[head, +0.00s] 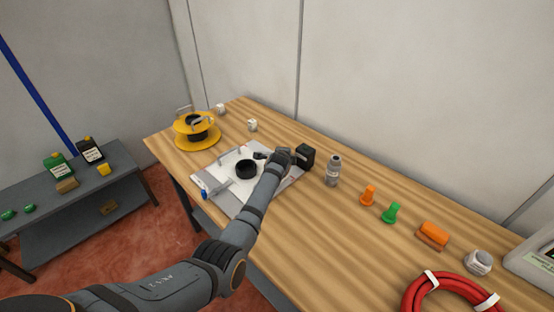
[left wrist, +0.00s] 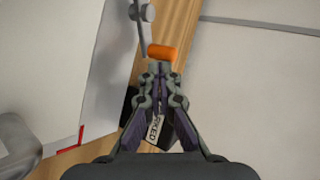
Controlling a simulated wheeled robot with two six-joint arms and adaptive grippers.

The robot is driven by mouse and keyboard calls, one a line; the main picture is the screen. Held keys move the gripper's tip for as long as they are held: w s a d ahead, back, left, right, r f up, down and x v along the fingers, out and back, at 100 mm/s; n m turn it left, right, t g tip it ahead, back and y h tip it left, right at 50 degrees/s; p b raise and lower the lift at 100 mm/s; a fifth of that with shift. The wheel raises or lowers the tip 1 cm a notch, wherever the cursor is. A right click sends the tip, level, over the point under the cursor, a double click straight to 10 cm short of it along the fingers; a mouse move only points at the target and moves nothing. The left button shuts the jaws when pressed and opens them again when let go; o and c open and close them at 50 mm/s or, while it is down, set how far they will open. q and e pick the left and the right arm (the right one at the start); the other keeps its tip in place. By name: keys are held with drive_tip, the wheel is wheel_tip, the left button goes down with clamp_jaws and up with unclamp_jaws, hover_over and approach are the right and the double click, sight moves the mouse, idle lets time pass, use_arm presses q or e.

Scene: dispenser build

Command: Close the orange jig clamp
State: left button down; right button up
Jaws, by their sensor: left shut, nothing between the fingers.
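The orange grip of the jig clamp (left wrist: 162,52) shows in the left wrist view, just ahead of my left gripper (left wrist: 158,70). A grey rod with a round end (left wrist: 141,30) is beside it. My left gripper is shut and empty, its tips close to the orange grip; I cannot tell whether they touch. My right gripper is out of view.
A black ring (head: 246,169) sits on the plate. A yellow spool (head: 198,137) stands behind left.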

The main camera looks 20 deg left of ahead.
use_arm(q)
drive_tip(key=shift+w, duration=0.25)
drive_tip(key=shift+w+b, duration=0.3)
drive_tip(key=shift+w, duration=0.15)
drive_tip(key=shift+w+d+b, duration=0.15)
drive_tip(key=shift+w+b, duration=0.15)
drive_tip(key=shift+w, duration=0.65)
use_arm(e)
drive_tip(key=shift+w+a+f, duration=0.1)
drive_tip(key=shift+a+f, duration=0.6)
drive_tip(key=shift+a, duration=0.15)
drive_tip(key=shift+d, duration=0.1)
use_arm(q)
drive_tip(key=shift+s+r, duration=0.1)
drive_tip(key=shift+s, duration=0.1)
